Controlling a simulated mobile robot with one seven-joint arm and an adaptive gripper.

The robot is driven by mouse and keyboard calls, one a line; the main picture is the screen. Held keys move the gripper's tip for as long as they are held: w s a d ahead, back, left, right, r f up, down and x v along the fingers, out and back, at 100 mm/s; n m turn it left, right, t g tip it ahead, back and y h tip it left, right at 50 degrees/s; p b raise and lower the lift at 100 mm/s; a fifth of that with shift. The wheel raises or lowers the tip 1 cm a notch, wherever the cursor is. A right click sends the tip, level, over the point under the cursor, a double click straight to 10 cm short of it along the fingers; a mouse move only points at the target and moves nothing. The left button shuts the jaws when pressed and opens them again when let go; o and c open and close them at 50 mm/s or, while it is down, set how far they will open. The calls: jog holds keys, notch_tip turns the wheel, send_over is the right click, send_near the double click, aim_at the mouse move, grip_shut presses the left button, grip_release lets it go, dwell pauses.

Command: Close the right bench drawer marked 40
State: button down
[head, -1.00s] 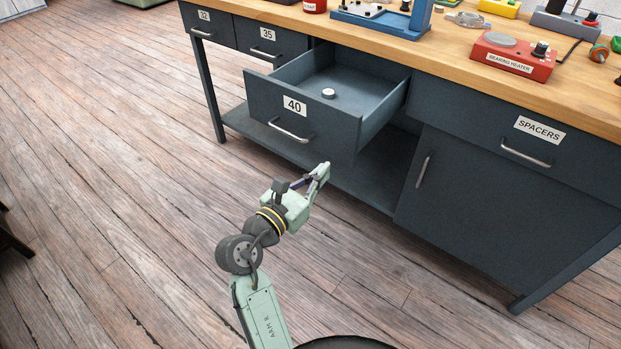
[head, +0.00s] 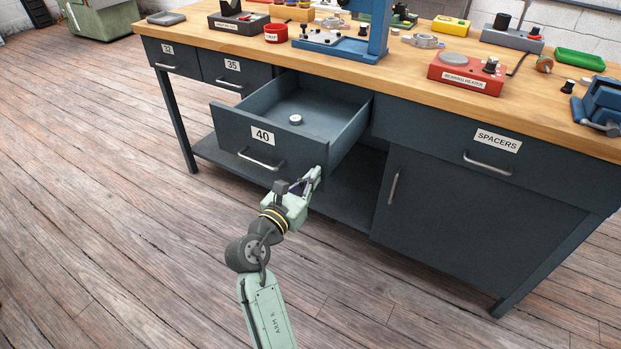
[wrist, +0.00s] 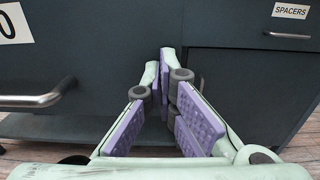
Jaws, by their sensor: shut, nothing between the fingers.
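The drawer marked 40 (head: 229,133) is pulled well out of the bench and holds a small round silvery part (head: 295,119). Its front carries a bar handle (head: 260,161), which also shows at the left of the wrist view (wrist: 35,99). My gripper (head: 315,173) is shut and empty, at the lower right corner of the drawer front. In the wrist view the fingertips (wrist: 160,58) point at the dark drawer front, right of the handle. I cannot tell whether they touch it.
The bench top (head: 400,66) carries a red bearing heater (head: 466,73), a blue press (head: 340,46) and other tools. Closed drawers 32 (head: 172,58) and 35 (head: 236,73) are to the left, the closed SPACERS drawer (head: 440,145) to the right. The wooden floor at left is clear.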

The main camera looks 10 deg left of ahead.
aim_at(363, 116)
jog(key=p+x, duration=0.3)
jog(key=x, duration=2.6)
jog(key=shift+w+d+f, duration=0.1)
jog(key=shift+w, duration=0.2)
jog(key=shift+r, duration=0.25)
jog(key=shift+r, duration=0.1)
jog(key=shift+p, duration=0.3)
